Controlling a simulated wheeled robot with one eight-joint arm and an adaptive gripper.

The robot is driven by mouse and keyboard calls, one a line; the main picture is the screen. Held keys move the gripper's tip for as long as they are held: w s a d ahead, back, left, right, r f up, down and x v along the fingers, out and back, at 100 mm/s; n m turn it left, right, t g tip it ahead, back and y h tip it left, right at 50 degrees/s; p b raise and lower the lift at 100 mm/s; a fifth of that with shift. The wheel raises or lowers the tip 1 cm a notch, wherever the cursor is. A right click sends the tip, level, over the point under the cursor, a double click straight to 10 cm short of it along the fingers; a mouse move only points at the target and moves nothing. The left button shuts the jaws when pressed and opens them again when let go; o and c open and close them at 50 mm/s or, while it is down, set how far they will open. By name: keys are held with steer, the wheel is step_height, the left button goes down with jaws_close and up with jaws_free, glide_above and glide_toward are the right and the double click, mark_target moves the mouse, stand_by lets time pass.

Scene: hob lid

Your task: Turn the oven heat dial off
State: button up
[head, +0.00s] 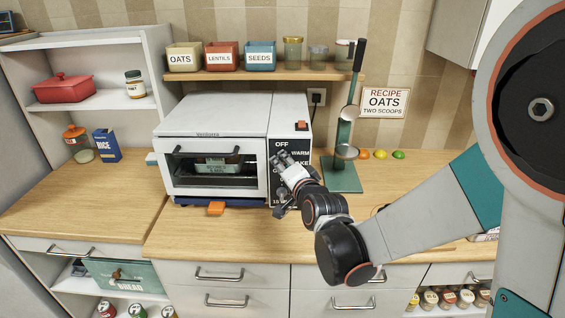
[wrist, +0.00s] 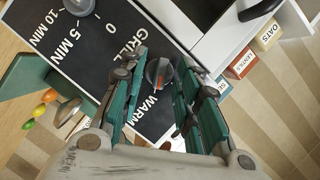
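The white toaster oven (head: 212,116) stands on the wooden counter with its door shut. Its black control panel (head: 282,145) is on the right of its front, with OFF and WARM readable at the top. In the wrist view the dark round heat dial (wrist: 158,73) has a grey bar and an orange-red mark, near the words GRILL and WARM. I cannot tell exactly which setting it points to. My gripper (wrist: 157,68) is open, one teal finger on each side of the dial; contact is unclear. In the head view my gripper (head: 279,160) covers the dial.
A second knob (wrist: 79,6), partly cut off, sits by minute marks. A shelf of jars (head: 262,72) hangs above.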

jaws_close()
steer(key=shift+r, duration=0.1)
stand_by(0.3)
steer(key=n+h, duration=0.1)
steer(key=n, duration=0.1)
steer(key=n+g+h+p, duration=0.1)
steer(key=n+h, duration=0.1)
steer(key=n, duration=0.1)
steer(key=n+h, duration=0.2)
steer(key=n, duration=0.1)
steer(key=shift+a+r+g+p, duration=0.15)
steer(key=shift+a+g+p, duration=0.15)
steer(key=shift+a, duration=0.1)
steer(key=shift+n, duration=0.3)
stand_by(0.5)
jaws_free()
